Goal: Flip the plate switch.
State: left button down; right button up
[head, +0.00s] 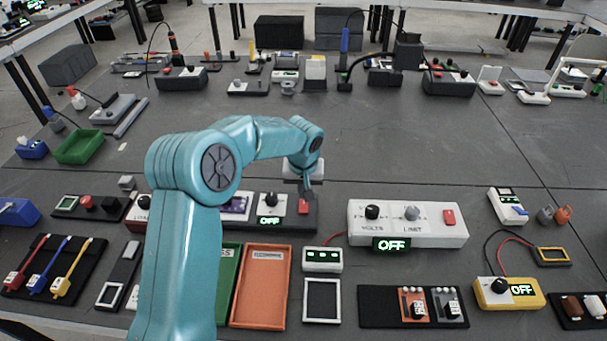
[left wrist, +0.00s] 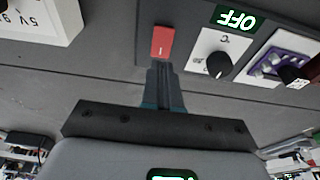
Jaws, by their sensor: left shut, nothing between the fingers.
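A dark board (head: 283,222) lies near the middle of the table. It bears a red switch (head: 303,206) on a grey plate, a black knob on a white plate, a purple module (head: 236,207) and a display reading OFF (head: 269,221). My left gripper (head: 307,183) is shut and empty, reaching down over the red switch's end of the board. In the left wrist view the gripper's fingertips (left wrist: 159,66) sit right beside the red switch (left wrist: 162,42); I cannot tell whether they touch it. The knob (left wrist: 218,64) is to the right there. My right gripper is not in view.
A white box (head: 408,235) with knobs, a red switch and its own OFF display stands to the right. An orange tray (head: 262,285) and a small white device (head: 322,260) lie in front. The table behind the board is mostly clear.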

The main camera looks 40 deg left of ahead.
aim_at(303, 204)
pick_arm(q)
jog(key=x, duration=0.3)
jog(key=shift+a+f+p, duration=0.1)
jog(key=shift+f+p, duration=0.15)
jog(key=shift+p, duration=0.05)
jog(key=shift+w+f, duration=0.15)
jog(key=shift+f, duration=0.2)
jog(key=shift+r, duration=0.15)
